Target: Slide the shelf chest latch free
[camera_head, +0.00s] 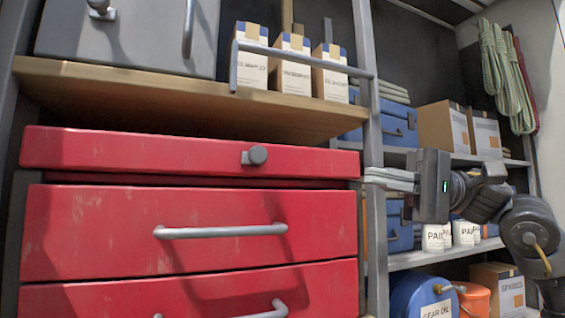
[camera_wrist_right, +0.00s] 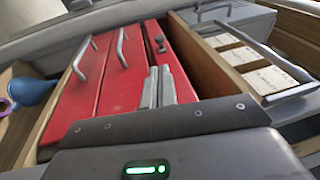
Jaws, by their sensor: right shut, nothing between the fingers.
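A grey chest (camera_head: 130,40) stands on the wooden shelf at the upper left, with a small grey knob-like latch (camera_head: 100,8) at the top edge of the view and an upright handle (camera_head: 187,28). Below the shelf, the red drawer chest (camera_head: 110,230) has a round grey latch (camera_head: 256,155) on its top strip; this latch also shows in the wrist view (camera_wrist_right: 161,44). My right gripper (camera_head: 372,176) is shut and empty, its fingers pointing left, to the right of the red chest and apart from both latches. Its closed fingers show in the wrist view (camera_wrist_right: 159,85). My left gripper is out of view.
The wooden shelf (camera_head: 190,105) juts out above the red chest, with a metal rail (camera_head: 300,55) and white boxes (camera_head: 293,65) on it. A metal post (camera_head: 372,120) stands close to my right gripper. Drawer handles (camera_head: 220,231) stick out from the red front.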

